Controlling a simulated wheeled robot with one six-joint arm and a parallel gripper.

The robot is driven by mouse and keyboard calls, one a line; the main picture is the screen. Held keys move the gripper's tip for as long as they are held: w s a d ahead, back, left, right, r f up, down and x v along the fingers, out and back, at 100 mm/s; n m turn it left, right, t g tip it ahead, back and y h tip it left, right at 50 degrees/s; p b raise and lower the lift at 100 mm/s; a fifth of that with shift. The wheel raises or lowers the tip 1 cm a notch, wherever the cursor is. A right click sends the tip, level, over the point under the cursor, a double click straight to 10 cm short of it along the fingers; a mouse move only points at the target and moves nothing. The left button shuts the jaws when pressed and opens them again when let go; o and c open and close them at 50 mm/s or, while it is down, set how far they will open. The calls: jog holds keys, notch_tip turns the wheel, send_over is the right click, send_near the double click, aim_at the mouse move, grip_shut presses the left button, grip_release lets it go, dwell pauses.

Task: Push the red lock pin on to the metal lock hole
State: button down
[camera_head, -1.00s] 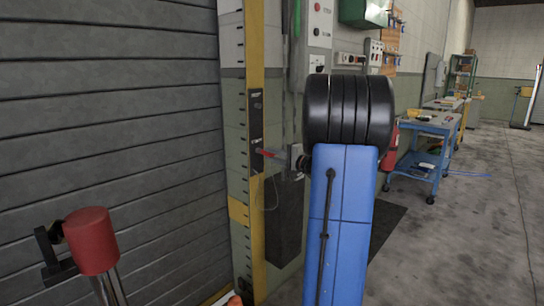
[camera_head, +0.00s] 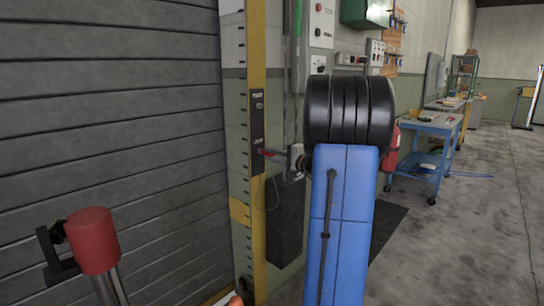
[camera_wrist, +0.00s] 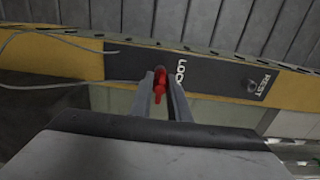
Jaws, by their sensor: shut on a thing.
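The red lock pin (camera_wrist: 160,88) is between the two fingers of my gripper (camera_wrist: 161,82), which is shut on it. Its far end is at the dark plate (camera_wrist: 218,75) beside the word LOCK. The metal lock hole is hidden behind the pin and fingertips, so I cannot tell how deep the pin sits. A round metal fitting (camera_wrist: 251,85) shows beside the word REST. In the head view my gripper (camera_head: 272,153) reaches left to the yellow post (camera_head: 257,200), with a little red showing at the post.
Thin pale cables (camera_wrist: 50,38) loop by the plate in the wrist view. A grey slatted shutter (camera_head: 110,110) fills the left. A red-capped metal post (camera_head: 92,240) stands lower left. A blue cart (camera_head: 425,155) is at right, with open floor (camera_head: 470,240) around it.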

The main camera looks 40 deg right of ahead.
jog(key=shift+w, duration=0.2)
jog(key=c, duration=1.6)
grip_release()
jog(key=shift+s, duration=0.15)
jog(key=s, duration=0.5)
jog(key=s+d, duration=0.1)
jog(key=s, duration=1.1)
jog(key=shift+d, duration=0.15)
